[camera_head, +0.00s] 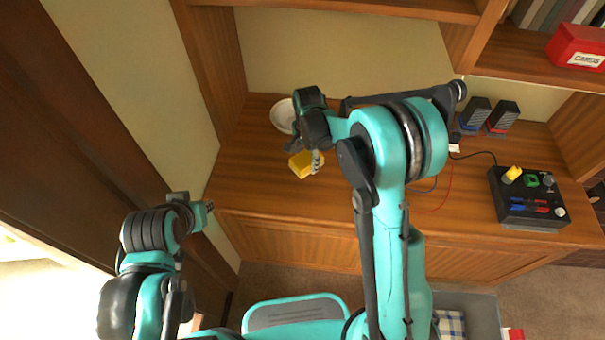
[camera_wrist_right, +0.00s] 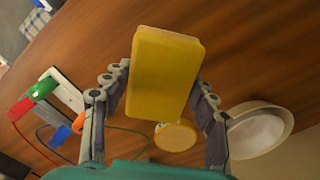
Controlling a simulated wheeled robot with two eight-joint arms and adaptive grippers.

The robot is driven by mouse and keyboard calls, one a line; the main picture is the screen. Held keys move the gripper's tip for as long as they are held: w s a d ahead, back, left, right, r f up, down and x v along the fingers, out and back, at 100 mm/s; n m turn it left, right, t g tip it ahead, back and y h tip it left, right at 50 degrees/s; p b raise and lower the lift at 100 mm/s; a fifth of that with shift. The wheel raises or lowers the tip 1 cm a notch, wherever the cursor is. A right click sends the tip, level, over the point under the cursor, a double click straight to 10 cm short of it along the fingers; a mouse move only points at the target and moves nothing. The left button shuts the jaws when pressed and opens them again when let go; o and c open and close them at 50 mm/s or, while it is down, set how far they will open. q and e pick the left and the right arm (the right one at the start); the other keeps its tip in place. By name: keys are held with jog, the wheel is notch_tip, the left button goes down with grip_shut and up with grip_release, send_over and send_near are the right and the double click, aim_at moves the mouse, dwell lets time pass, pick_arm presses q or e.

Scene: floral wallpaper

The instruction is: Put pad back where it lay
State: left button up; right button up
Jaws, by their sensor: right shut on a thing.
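The pad is a yellow block (camera_head: 300,165), held above the wooden desk top (camera_head: 250,165). It fills the upper middle of the right wrist view (camera_wrist_right: 163,72), between both fingers. My right gripper (camera_head: 312,157) is shut on it. Part of the pad is hidden by the gripper in the head view. My left gripper (camera_head: 206,207) is at the desk's left front edge, away from the pad; its fingers are too small to read.
A white bowl (camera_head: 281,116) stands at the back left; it also shows in the right wrist view (camera_wrist_right: 258,130). A round yellow thing (camera_wrist_right: 175,137) shows beyond the pad. A black box with knobs (camera_head: 528,200) sits at right, with wires and two dark blocks (camera_head: 475,113) behind.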

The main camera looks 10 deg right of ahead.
jog(key=s+d+r, duration=0.3)
jog(key=s+d, duration=1.2)
jog(key=d, duration=0.1)
jog(key=b, duration=0.3)
send_over(337, 191)
notch_tip(337, 191, down, 7)
jog(key=shift+w+f, duration=0.1)
jog(key=shift+f, duration=0.05)
notch_tip(337, 191, down, 4)
jog(key=shift+b, duration=1.2)
